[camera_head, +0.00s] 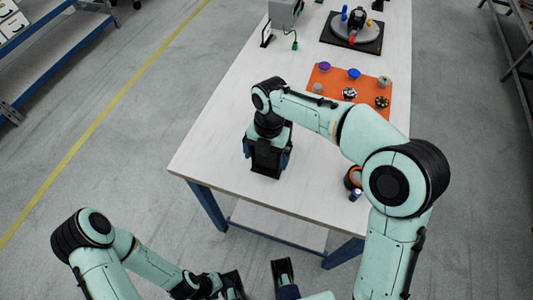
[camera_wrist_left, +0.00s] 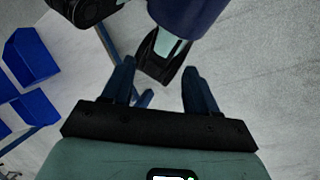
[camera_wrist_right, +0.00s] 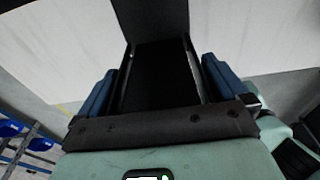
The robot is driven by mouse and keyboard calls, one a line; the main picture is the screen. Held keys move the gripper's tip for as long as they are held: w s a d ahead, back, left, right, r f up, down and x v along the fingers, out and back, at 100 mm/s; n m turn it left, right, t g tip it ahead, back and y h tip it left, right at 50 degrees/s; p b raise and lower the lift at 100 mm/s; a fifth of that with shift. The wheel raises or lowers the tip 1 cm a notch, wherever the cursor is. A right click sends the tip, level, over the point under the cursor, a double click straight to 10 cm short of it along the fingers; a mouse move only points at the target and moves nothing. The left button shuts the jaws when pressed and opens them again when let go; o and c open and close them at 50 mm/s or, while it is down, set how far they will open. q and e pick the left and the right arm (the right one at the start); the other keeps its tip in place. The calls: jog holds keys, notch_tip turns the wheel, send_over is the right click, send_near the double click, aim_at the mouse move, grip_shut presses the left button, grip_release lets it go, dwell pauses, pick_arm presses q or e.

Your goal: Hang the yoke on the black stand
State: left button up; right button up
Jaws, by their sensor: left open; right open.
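A black upright thing (camera_head: 267,163) stands on the near left part of the table. It looks like the black stand, but I cannot tell whether the yoke is on it. My right gripper (camera_head: 267,152) is open around it, with one blue finger on each side. In the right wrist view, the black thing (camera_wrist_right: 160,75) fills the gap between the fingers of the right gripper (camera_wrist_right: 160,88). I cannot tell whether they touch it. My left gripper (camera_head: 212,285) is low, off the table's near side. In the left wrist view the left gripper (camera_wrist_left: 160,85) is open and empty.
The table (camera_head: 215,130) has an orange mat (camera_head: 330,85) with several knob-like parts. Behind it are a black-based turntable (camera_head: 352,33) and a grey box (camera_head: 285,12). An orange ring (camera_head: 351,178) lies near the right edge, partly hidden by my right arm. The left table edge is clear.

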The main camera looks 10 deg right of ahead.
dwell(0.3)
notch_tip(320, 180, up, 13)
jog(key=w+p, duration=0.1)
jog(key=p, duration=0.2)
jog(key=shift+w+d+r, duration=0.15)
jog(key=shift+d, duration=0.3)
